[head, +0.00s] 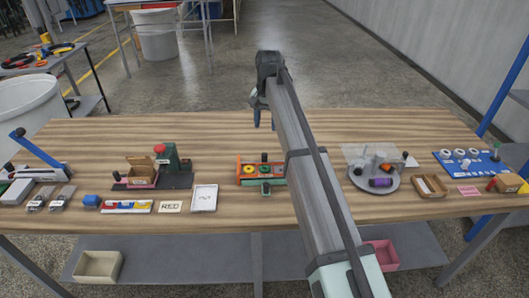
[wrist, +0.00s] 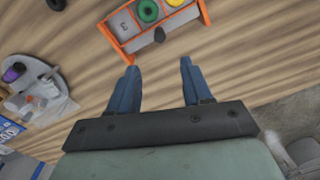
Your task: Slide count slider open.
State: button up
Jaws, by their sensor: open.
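An orange-framed unit (head: 239,171) with a grey panel stands near the middle of the table; it looks like the count slider, though I cannot read a name. In the wrist view its orange frame (wrist: 122,53) lies at the top, partly cut off. A figure 3 shows on its grey panel (wrist: 126,23), beside a green ring (wrist: 148,10) and a yellow ring. My gripper (head: 265,124) is open and empty above the table, beyond the unit. Its blue fingers (wrist: 158,80) point toward the unit, apart from it.
A grey round tray (head: 372,183) with several small items stands right of the unit. A white framed card (head: 204,198) and a dark green machine (head: 167,160) stand to its left. The far part of the table is bare.

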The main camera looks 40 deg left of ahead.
aim_at(265, 154)
jog(key=f, duration=1.3)
jog(key=shift+s+a+f, duration=0.1)
jog(key=shift+a, duration=0.15)
jog(key=shift+c, duration=0.5)
grip_shut()
